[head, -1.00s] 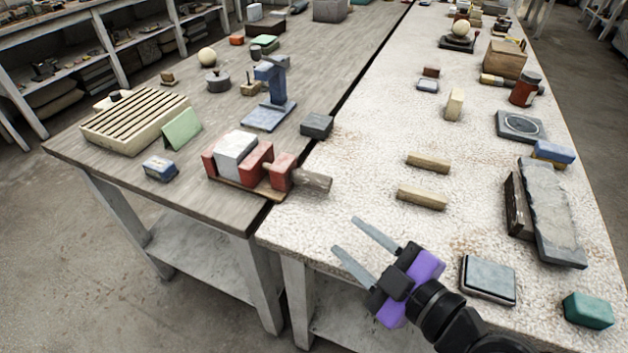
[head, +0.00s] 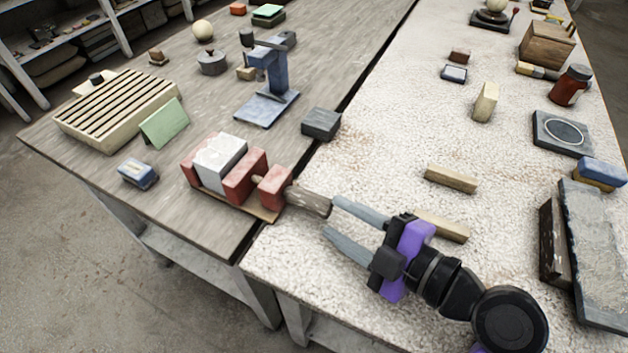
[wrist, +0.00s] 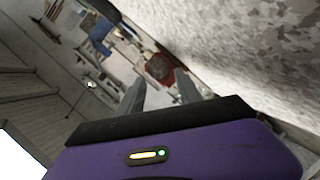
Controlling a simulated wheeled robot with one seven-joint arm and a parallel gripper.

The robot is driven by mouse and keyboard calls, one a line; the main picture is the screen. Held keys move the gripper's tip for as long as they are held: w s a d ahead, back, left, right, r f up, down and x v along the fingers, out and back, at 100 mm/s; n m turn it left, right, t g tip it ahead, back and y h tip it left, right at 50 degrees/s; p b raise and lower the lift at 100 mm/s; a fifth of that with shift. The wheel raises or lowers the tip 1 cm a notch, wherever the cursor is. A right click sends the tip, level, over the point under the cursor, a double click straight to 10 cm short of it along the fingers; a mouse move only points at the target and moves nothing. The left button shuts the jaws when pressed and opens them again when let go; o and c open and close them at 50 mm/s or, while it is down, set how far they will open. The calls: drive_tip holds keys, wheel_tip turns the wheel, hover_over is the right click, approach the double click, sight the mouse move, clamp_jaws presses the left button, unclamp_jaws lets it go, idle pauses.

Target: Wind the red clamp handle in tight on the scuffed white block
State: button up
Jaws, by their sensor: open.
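The red clamp (head: 245,178) lies on a wooden base at the front corner of the grey wooden table. The scuffed white block (head: 219,156) sits between its red jaws. Its handle (head: 306,201), a grey-brown wooden cylinder, sticks out to the right from the nearest red block. My gripper (head: 331,215) is open and empty, its fingertips beside the handle's free end. I cannot tell whether they touch it. In the wrist view the handle's round end (wrist: 158,66) shows ahead, near the line between the two fingertips.
A dark grey block (head: 321,123) sits behind the handle. A blue press-like stand (head: 268,105) is behind the clamp, and a small blue block (head: 137,173) is to its left. Wooden bars (head: 451,178) lie on the speckled table, one partly behind my gripper.

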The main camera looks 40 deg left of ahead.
sight(309, 203)
drive_tip(key=shift+p+x, duration=0.3)
drive_tip(key=shift+x, duration=3.6)
drive_tip(key=shift+w, duration=0.1)
clamp_jaws()
drive_tip(key=m+g+h+p, duration=0.1)
drive_tip(key=m, duration=0.2)
drive_tip(key=shift+g, duration=0.3)
drive_tip(key=m+g+h+p, duration=0.1)
drive_tip(key=m+g+p, duration=0.1)
drive_tip(key=m, duration=0.2)
drive_tip(key=shift+d, duration=0.1)
drive_tip(key=m+g+p, duration=0.1)
drive_tip(key=m+g, duration=0.1)
drive_tip(key=m, duration=0.1)
drive_tip(key=shift+m+g+p, duration=0.3)
drive_tip(key=shift+g, duration=0.1)
drive_tip(key=shift+m+g, duration=1)
drive_tip(key=shift+m, duration=0.7)
